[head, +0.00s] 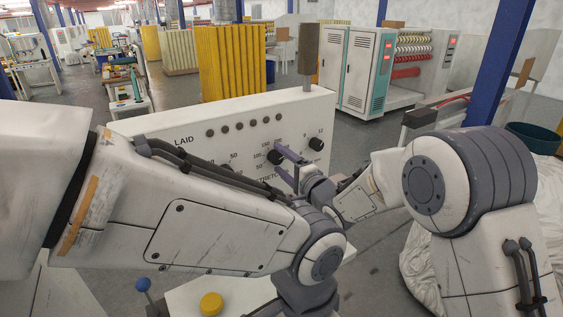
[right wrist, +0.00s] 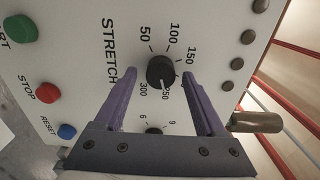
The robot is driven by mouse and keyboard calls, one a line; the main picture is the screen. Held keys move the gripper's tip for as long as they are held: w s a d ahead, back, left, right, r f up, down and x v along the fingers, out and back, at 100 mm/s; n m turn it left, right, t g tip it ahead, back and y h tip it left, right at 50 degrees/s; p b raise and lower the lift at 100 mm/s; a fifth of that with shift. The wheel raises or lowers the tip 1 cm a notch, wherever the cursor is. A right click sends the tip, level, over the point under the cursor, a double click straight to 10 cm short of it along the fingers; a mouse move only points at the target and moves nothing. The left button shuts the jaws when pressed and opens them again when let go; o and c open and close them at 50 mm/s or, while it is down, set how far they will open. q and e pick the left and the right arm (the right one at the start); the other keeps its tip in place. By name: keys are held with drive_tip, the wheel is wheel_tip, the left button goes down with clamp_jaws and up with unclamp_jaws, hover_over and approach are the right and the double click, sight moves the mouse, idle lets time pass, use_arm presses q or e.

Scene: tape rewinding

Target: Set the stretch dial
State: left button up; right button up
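The stretch dial is a round black knob (right wrist: 160,71) with a white pointer line, on a white panel beside the word STRETCH. In the right wrist view the pointer lies near the 250 mark. The dial also shows in the head view (head: 273,157), partly behind the gripper. My right gripper (right wrist: 160,75) is open, with its purple fingers on either side of the dial and a visible gap to each side of the knob. It shows in the head view (head: 279,158) at the panel. My left arm crosses the front of the panel; its gripper is out of view.
Another black knob (head: 316,144) is right of the dial. Green (right wrist: 20,29), red (right wrist: 47,92) and blue (right wrist: 66,131) buttons are on the panel. A yellow button (head: 211,303) is at the bottom front.

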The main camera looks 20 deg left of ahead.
drive_tip(key=shift+s+d+b, duration=0.35)
drive_tip(key=b+v, duration=0.3)
drive_tip(key=v, duration=0.6)
drive_tip(key=shift+s+d, duration=0.2)
